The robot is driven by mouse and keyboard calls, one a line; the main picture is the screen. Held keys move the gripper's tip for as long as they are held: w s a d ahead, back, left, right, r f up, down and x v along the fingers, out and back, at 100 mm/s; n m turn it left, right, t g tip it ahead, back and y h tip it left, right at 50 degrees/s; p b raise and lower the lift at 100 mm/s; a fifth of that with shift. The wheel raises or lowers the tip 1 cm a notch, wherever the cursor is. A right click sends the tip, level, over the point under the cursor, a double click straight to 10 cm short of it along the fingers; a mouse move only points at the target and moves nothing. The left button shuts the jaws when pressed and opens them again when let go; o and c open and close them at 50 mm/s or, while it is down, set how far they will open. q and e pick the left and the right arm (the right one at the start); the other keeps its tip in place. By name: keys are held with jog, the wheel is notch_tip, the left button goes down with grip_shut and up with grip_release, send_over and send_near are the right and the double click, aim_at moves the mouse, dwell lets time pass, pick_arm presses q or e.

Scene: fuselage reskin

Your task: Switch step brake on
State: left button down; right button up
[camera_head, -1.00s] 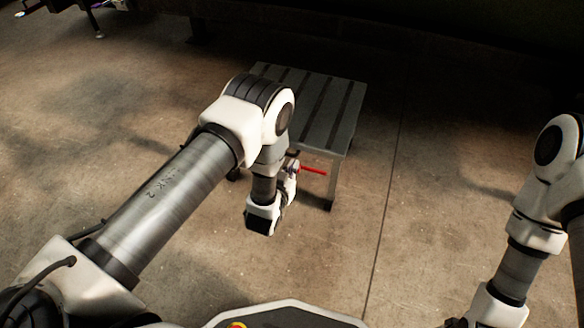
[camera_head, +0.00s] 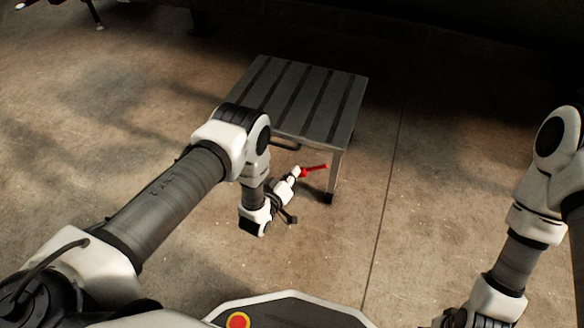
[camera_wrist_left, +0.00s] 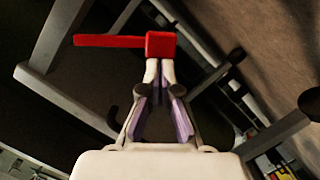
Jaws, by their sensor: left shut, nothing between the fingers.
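The step (camera_head: 313,97) is a grey metal stool with dark strips across its top, standing on the floor. Its brake lever is a red bar with a red block at one end (camera_head: 316,168), near the front right leg. In the left wrist view the red block (camera_wrist_left: 161,45) is at my fingertips and the bar points left. My left gripper (camera_head: 296,172) is shut and empty, its tips against or just short of the red block; I cannot tell if they touch. It also shows in the left wrist view (camera_wrist_left: 159,70).
The concrete floor (camera_head: 440,220) around the step is mostly clear. The step's frame bars (camera_wrist_left: 68,102) run close to my left gripper. My right arm is at the right edge, away from the step. A dark structure is behind the step.

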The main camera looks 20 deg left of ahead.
pick_arm(q)
jog(key=shift+d+f+n, duration=0.4)
jog(key=shift+f, duration=0.4)
jog(key=shift+s+d+f, duration=0.1)
jog(key=v, duration=1.2)
jog(key=shift+a, duration=0.25)
